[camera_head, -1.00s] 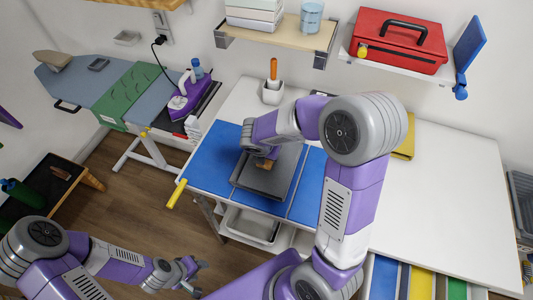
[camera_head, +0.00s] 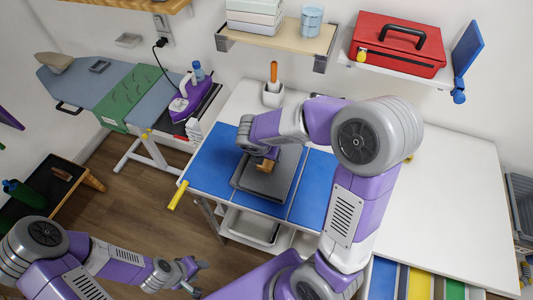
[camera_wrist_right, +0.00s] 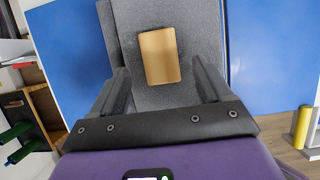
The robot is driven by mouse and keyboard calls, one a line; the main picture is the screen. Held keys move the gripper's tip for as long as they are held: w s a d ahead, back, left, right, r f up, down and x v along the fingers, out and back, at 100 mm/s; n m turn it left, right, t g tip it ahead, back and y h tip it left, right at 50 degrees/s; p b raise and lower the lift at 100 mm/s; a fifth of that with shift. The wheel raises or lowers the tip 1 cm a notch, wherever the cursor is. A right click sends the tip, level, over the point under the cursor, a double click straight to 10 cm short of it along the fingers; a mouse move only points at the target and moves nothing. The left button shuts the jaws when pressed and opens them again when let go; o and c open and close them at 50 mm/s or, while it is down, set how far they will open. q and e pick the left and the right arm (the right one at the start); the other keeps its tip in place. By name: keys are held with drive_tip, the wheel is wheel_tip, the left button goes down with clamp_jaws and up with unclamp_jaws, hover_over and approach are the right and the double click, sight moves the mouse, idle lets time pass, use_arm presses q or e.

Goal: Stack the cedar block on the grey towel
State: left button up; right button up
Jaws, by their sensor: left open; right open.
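The cedar block (camera_head: 265,166) is a tan wooden block lying on the grey towel (camera_head: 286,178), which lies on the blue mat of the workbench. In the right wrist view the block (camera_wrist_right: 160,56) rests flat on the towel (camera_wrist_right: 192,18), towards its middle. My right gripper (camera_wrist_right: 160,68) is open, with a finger on each side of the block and a gap to both. In the head view the right gripper (camera_head: 262,155) is over the block and partly hides it. My left gripper (camera_head: 194,272) is open and empty, low at the bottom left, away from the bench.
A white cup (camera_head: 272,95) with an orange-handled tool stands behind the towel. A shelf with a red toolbox (camera_head: 398,42) hangs at the back. The white bench top (camera_head: 445,190) is clear at right. An ironing board with a purple iron (camera_head: 190,98) stands at left.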

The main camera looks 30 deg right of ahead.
drive_tip(key=p+v, duration=0.1)
drive_tip(key=v, duration=0.7)
drive_tip(key=shift+p, duration=0.3)
